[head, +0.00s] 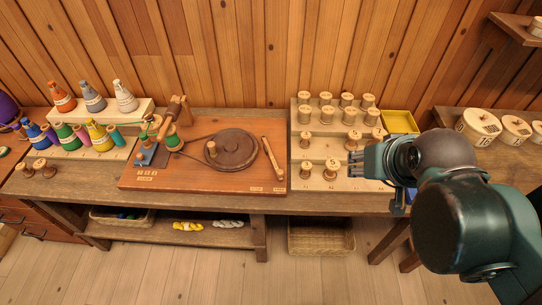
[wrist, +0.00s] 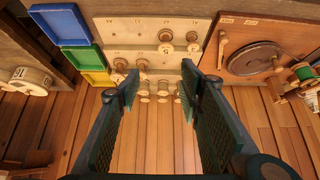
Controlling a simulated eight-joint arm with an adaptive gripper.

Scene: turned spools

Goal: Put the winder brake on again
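The winder is a reddish wooden board (head: 215,182) on the bench, carrying a dark round wheel (head: 231,150) with a small knob. A pale wooden bar (head: 273,158), which looks like the brake lever, lies at a slant right of the wheel, seemingly apart from its rim. In the wrist view the wheel (wrist: 255,58) and the bar (wrist: 289,43) show at the upper right. My gripper (head: 356,166) is right of the board, above the stepped spool stand. In the wrist view its fingers (wrist: 160,76) are wide apart with nothing between them.
Wooden spools (head: 331,169) stand in rows on the pale stand (head: 318,183), close to my fingers. A yellow tray (head: 400,121) is behind my arm. Thread cones (head: 98,138) and a spool holder (head: 173,138) are further left. The board's front strip is clear.

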